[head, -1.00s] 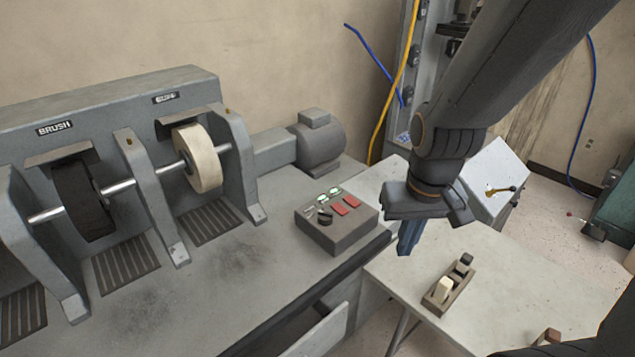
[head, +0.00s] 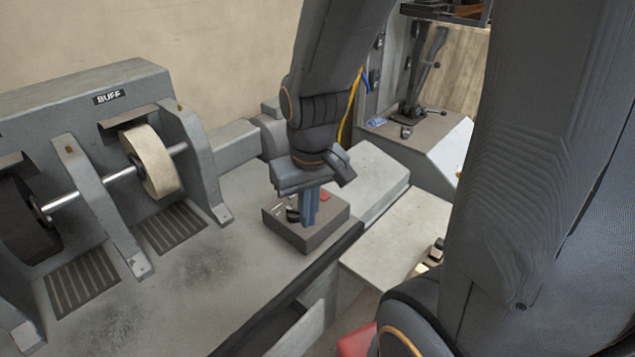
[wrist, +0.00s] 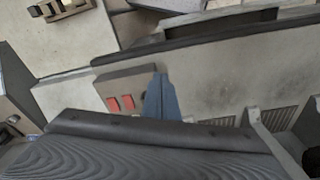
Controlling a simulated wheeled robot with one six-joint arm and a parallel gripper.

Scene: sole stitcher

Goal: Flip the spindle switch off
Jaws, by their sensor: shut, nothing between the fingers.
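The spindle control box (head: 328,234) is a small grey-brown box on the bench, right of the buffing wheel. In the head view I see a dark knob (head: 292,214) and part of a red switch (head: 325,197) on its top. My gripper (head: 309,224) is shut and points down in front of the box top, hiding part of it; I cannot tell if it touches. The remaining controls are hidden behind the fingers.
The white buff wheel (head: 150,163) on its shaft and a grey motor housing (head: 270,135) stand left of and behind the box. A pale side table (head: 405,232) lies to the right with a small tray of blocks (head: 430,258). The bench front is clear.

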